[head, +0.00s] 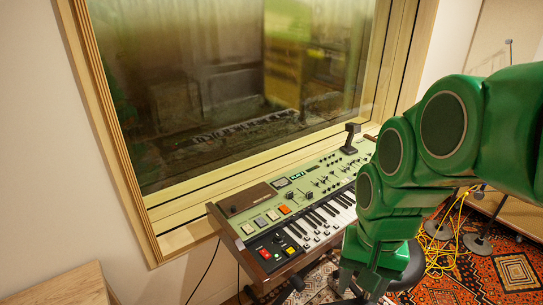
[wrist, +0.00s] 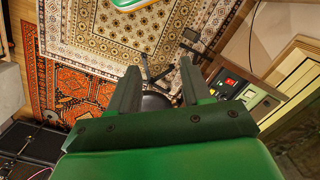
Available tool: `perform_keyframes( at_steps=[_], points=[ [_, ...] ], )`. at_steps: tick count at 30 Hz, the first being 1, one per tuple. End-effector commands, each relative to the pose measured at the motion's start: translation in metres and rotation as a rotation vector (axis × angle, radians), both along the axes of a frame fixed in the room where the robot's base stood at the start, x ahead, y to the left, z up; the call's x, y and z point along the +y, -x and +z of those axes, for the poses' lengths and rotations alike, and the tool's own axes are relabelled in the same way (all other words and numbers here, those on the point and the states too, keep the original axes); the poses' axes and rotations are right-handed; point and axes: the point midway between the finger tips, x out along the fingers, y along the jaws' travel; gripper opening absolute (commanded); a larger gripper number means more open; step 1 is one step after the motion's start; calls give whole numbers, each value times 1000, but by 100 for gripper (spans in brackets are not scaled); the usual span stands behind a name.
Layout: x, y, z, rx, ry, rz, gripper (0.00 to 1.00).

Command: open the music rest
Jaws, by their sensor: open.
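The green and brown keyboard (head: 318,184) stands under the window, with sliders and buttons on its top. A small dark upright piece (head: 350,138) with a flat head rises from its back right part; I cannot tell whether this is the music rest. A brown panel (head: 247,199) lies flat at the keyboard's left end. My gripper (wrist: 158,88) is open and empty, its two dark fingers apart. It points down past the front of the keyboard, apart from it. In the head view my green arm hides the keyboard's right end. The keyboard's button end (wrist: 240,88) shows at right in the wrist view.
A wooden window frame (head: 95,90) runs behind the keyboard. A round dark seat (wrist: 155,102) shows between my fingers, above patterned rugs (wrist: 95,45). Yellow cables (head: 445,245) and stand feet (head: 478,243) lie on the floor at right. A wooden box (head: 62,286) stands at lower left.

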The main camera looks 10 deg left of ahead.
Motion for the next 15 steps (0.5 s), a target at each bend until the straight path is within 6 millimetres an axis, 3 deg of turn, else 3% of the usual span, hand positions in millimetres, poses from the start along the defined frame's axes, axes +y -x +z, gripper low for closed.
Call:
perform_keyframes(
  at_steps=[6, 15],
  points=[
    [45, -61, 10, -33, -54, -129, 48],
    [110, -135, 15, -36, -143, -358, 48]
  ],
)
